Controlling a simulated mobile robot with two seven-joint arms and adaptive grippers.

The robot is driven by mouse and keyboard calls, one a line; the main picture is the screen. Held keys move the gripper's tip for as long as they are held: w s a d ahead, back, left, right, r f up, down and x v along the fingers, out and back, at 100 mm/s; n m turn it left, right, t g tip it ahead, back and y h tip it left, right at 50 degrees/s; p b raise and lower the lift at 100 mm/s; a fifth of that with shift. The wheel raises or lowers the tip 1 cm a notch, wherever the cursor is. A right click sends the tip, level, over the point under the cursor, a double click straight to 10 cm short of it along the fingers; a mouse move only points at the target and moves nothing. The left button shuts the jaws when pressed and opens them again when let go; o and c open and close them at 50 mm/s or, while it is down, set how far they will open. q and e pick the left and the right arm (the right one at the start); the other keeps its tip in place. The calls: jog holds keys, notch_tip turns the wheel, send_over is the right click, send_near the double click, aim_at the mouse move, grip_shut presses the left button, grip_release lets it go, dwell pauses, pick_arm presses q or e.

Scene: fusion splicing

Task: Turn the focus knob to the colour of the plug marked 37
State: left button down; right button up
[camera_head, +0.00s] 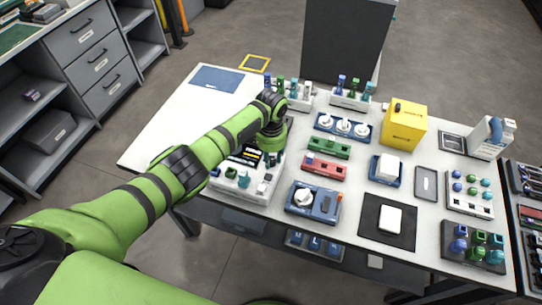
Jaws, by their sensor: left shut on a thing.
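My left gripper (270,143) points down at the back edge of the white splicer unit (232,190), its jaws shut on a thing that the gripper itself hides. A blue unit (326,207) with a white round knob (303,196) stands right of the splicer. A blue strip (327,123) behind it bears three more white knobs. I cannot tell which is the focus knob. Blue and green plugs stand in two white racks at the back, the left rack (306,104) and the right rack (349,102). No mark 37 is readable. My right gripper is not in view.
A green block (328,147) and a red block (324,167) lie right of my gripper. A yellow box (403,125), a white tray of small plugs (470,206) and a dark rack (473,258) stand further right. The table's back left (172,125) is mostly clear.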

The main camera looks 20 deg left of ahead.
aim_at(271, 159)
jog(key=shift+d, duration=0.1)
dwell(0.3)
pick_arm(q)
jog(key=c, duration=0.9)
grip_release()
notch_tip(271, 159, up, 12)
